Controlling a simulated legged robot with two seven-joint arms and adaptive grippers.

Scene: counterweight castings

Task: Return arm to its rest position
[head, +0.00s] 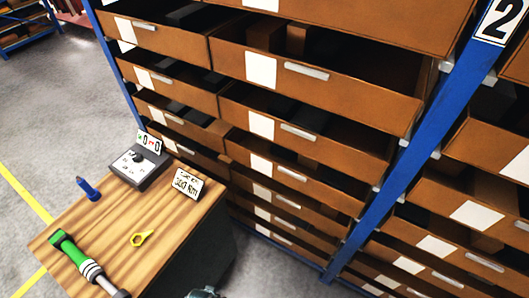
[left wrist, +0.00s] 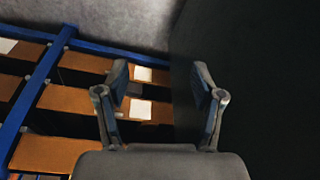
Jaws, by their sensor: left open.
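My left gripper (left wrist: 160,78) shows in the left wrist view with its two fingers spread apart. Nothing is between the fingers. Beyond them are brown drawer fronts at the left and a dark, flat surface close by at the right. In the head view, a small grey piece of my own arm or gripper shows at the bottom edge, beside the dark side of the workbench. Most of it is cut off by the frame. My right gripper is not in view.
A wooden workbench (head: 112,232) holds a green-handled tool (head: 75,252), yellow wrench (head: 142,238), blue bottle-like object (head: 88,189), grey box with dial (head: 137,166) and small sign (head: 188,183). A blue-framed rack of brown drawers (head: 300,95) stands close behind. Floor is open at left.

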